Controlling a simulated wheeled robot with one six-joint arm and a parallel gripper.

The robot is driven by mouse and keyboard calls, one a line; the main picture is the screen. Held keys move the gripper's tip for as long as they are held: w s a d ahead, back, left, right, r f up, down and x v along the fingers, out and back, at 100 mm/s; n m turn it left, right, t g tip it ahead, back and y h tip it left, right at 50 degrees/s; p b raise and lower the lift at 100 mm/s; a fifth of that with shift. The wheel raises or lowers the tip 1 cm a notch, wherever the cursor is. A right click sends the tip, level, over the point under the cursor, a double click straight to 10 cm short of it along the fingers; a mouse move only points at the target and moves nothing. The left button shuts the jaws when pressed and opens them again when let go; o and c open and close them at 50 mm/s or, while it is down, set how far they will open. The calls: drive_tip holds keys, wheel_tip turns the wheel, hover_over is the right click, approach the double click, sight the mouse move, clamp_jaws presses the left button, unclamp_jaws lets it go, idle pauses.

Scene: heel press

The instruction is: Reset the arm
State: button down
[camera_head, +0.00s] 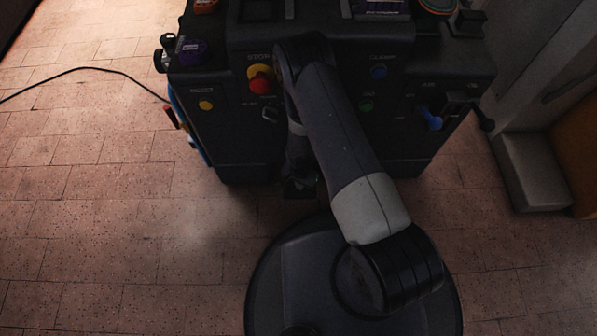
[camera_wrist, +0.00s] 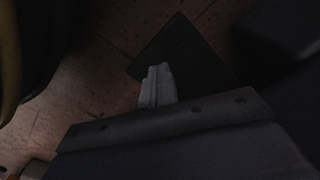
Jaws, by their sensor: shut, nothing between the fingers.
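My arm rises from my round dark base and is folded, its long dark link running up toward the front of the black press (camera_head: 230,140). My gripper (camera_wrist: 158,85) shows in the wrist view as grey fingers held together with nothing between them. In that view it points over the tiled floor, with a dark flat shape behind it. In the head view the gripper end hangs low in front of the press, dark and partly hidden by the arm link. I cannot tell its exact gap to the press.
The press front carries a red stop button (camera_head: 261,79) on yellow, a yellow button (camera_head: 206,105), a blue button (camera_head: 379,72), a green button (camera_head: 366,106) and a blue-handled lever (camera_head: 431,119). A black cable (camera_head: 85,69) lies on the left floor. A grey block (camera_head: 532,172) stands right.

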sight(300, 192)
drive_tip(key=shift+r+p, duration=0.6)
drive_tip(key=shift+r, duration=0.7)
drive_tip(key=shift+f, duration=0.1)
drive_tip(key=shift+f+b, duration=2.15)
drive_tip(key=shift+f, duration=1.15)
drive_tip(key=shift+r, duration=0.1)
